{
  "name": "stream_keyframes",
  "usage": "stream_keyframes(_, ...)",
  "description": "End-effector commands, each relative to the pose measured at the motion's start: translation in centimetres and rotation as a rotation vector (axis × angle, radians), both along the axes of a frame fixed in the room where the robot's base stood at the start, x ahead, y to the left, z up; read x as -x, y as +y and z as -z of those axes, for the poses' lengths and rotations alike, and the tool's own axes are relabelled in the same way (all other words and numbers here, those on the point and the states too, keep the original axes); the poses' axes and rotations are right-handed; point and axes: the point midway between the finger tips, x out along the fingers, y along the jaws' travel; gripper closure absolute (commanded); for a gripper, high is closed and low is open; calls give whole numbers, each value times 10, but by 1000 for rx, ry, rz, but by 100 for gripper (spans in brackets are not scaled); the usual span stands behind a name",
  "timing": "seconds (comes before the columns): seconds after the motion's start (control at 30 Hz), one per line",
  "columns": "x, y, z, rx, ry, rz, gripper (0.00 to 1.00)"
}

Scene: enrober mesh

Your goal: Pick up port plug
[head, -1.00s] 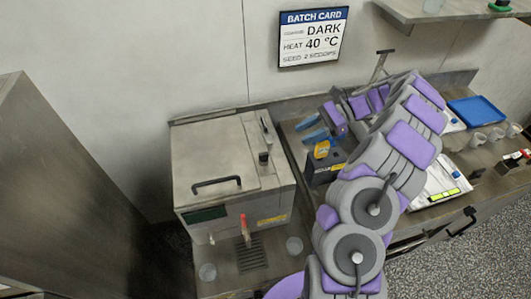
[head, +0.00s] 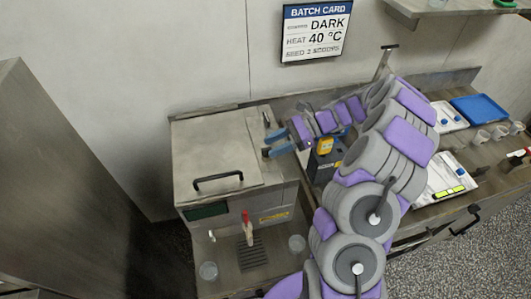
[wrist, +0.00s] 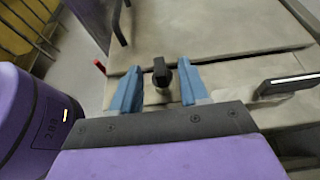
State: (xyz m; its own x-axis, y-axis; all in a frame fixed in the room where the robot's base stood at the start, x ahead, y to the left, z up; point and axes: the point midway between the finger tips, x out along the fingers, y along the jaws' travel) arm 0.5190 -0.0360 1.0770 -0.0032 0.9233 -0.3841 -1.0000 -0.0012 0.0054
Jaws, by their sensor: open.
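The port plug (wrist: 160,72) looks like a short black knob standing on the metal lid of the steel machine. In the wrist view it stands between the two blue fingertips of my gripper (wrist: 160,80), with a gap on each side. My gripper is open and empty. In the head view my gripper (head: 267,144) reaches from the right over the right part of the machine's lid (head: 210,155). The plug is hidden or too small to make out there.
A black handle (head: 218,180) is on the lid's front. A dark slim bar (wrist: 288,84) lies right of the plug. A dark box with a yellow device (head: 325,146) stands beneath my arm.

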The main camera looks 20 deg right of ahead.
Motion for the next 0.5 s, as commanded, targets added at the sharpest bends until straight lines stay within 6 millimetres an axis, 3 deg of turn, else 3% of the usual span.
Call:
stream_keyframes(0.17,0,6,3,0,-3,1,55)
stream_keyframes(0.5,-1,47,20,1,-4,-1,55)
